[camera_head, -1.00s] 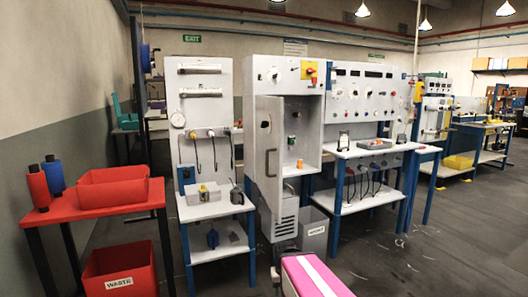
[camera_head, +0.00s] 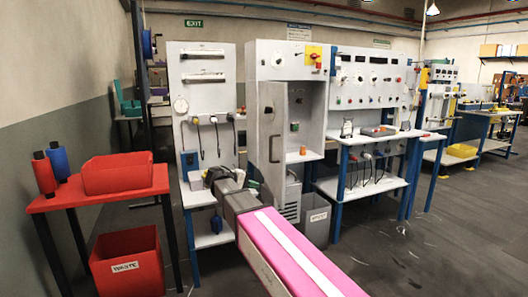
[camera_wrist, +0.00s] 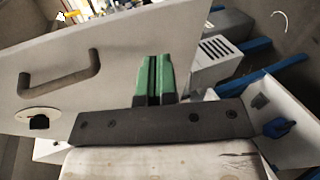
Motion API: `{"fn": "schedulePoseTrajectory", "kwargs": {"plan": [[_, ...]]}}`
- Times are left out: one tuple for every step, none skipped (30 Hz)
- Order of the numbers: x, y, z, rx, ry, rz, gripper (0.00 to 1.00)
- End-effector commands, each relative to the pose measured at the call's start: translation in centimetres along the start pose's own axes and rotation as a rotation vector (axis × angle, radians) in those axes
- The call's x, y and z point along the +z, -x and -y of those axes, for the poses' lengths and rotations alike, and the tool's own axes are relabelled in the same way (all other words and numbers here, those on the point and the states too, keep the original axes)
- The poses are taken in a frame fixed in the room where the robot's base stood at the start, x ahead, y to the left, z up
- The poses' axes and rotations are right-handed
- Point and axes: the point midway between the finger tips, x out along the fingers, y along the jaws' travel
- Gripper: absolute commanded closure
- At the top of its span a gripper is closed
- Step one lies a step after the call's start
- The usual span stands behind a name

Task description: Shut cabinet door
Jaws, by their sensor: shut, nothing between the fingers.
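The cabinet (camera_head: 285,68) stands in the middle of the head view with its grey door (camera_head: 266,112) swung open towards me. Its inside (camera_head: 306,120) shows to the right of the door. The door has a dark bar handle (camera_head: 275,149). My gripper (camera_head: 216,176) is at the left of the door's lower part, partly blurred with the bench behind it. In the wrist view the green fingers (camera_wrist: 154,78) are shut and empty. The door panel (camera_wrist: 120,45) fills the upper left there, with its handle (camera_wrist: 62,78) left of the fingers. I cannot tell whether the fingers touch the door.
A tool bench (camera_head: 212,238) is left of the cabinet. A grey bin (camera_head: 316,216) stands at its foot. Open floor lies at the right.

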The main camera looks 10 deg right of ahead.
Motion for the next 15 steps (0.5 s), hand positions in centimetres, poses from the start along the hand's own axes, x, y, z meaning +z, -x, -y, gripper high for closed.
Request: {"fn": "schedulePoseTrajectory", "kwargs": {"plan": [[-1.7,2.7,-2.4,0.077,-0.014,-0.003,1.0],[-2.2,4.0,-3.7,0.119,-0.024,-0.001,1.0],[-2.6,5.7,-5.2,0.171,-0.036,0.002,1.0],[-2.9,6.8,-6.1,0.205,-0.045,0.005,1.0],[-3.0,7.8,-7.0,0.235,-0.054,0.007,1.0],[-3.2,9.1,-8.1,0.27,-0.066,0.01,1.0],[-3.3,9.8,-8.6,0.292,-0.072,0.013,1.0],[-3.4,10.3,-9.1,0.31,-0.078,0.015,1.0],[-3.4,11.0,-9.7,0.329,-0.085,0.018,1.0],[-3.4,11.3,-9.9,0.338,-0.089,0.019,1.0],[-3.3,11.5,-10.2,0.345,-0.092,0.02,1.0],[-3.3,11.6,-10.4,0.352,-0.094,0.021,1.0],[-3.3,11.5,-10.5,0.354,-0.094,0.022,1.0],[-3.2,11.3,-10.6,0.355,-0.095,0.022,1.0],[-3.2,10.9,-10.7,0.354,-0.094,0.023,1.0]]}}
